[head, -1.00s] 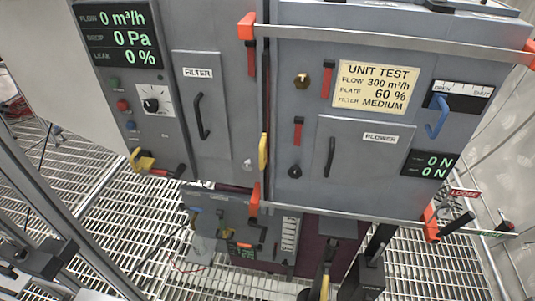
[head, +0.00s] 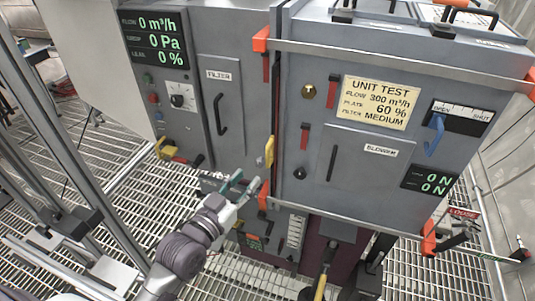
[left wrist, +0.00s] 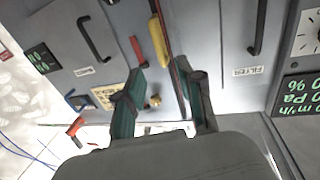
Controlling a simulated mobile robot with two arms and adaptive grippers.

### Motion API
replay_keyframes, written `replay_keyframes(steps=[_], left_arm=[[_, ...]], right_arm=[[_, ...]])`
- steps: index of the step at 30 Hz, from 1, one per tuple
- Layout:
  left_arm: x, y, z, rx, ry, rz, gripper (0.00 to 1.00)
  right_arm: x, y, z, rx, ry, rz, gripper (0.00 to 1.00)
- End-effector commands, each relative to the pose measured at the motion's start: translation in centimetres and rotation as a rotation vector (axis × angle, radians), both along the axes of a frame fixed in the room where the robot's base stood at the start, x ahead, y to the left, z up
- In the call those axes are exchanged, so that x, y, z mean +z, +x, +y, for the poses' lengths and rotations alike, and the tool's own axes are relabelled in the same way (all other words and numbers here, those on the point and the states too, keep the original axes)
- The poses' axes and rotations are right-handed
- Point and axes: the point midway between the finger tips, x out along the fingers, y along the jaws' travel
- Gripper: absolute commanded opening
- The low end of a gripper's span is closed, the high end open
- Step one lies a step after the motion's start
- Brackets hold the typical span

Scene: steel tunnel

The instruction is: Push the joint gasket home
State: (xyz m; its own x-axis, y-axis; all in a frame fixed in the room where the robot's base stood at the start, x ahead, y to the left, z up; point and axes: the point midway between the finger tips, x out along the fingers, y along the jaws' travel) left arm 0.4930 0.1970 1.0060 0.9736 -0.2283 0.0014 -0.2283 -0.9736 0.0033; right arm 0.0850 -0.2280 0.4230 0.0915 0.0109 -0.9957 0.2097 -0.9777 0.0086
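The joint between the filter cabinet (head: 228,60) and the blower cabinet (head: 360,45) shows as a dark upright seam. A thin dark strip, seemingly the gasket (head: 275,85), runs along it. In the left wrist view, a dark red-edged strip (left wrist: 181,78) lies along the seam. A yellow piece (head: 269,151) sits low at the seam and also shows in the left wrist view (left wrist: 158,40). My left gripper (head: 237,186) is below and left of the yellow piece. Its green-faced fingers (left wrist: 168,74) are apart and empty, pointing at the cabinet fronts. My right gripper is out of view.
Orange-ended clamp bars cross the blower cabinet above (head: 400,62) and below (head: 345,218). A red tag reading LOOSE (head: 463,213) hangs at the lower right. A yellow-and-red handle (head: 178,153) projects from the filter cabinet. Open grating floor (head: 110,150) lies at the left.

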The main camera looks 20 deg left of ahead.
Motion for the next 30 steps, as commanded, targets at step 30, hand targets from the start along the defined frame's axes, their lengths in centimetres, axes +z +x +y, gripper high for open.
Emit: replay_keyframes(steps=[30], left_arm=[[0.0,10.2,-2.4,0.0,-0.002,0.001,0.26]], right_arm=[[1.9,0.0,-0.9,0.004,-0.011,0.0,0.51]])
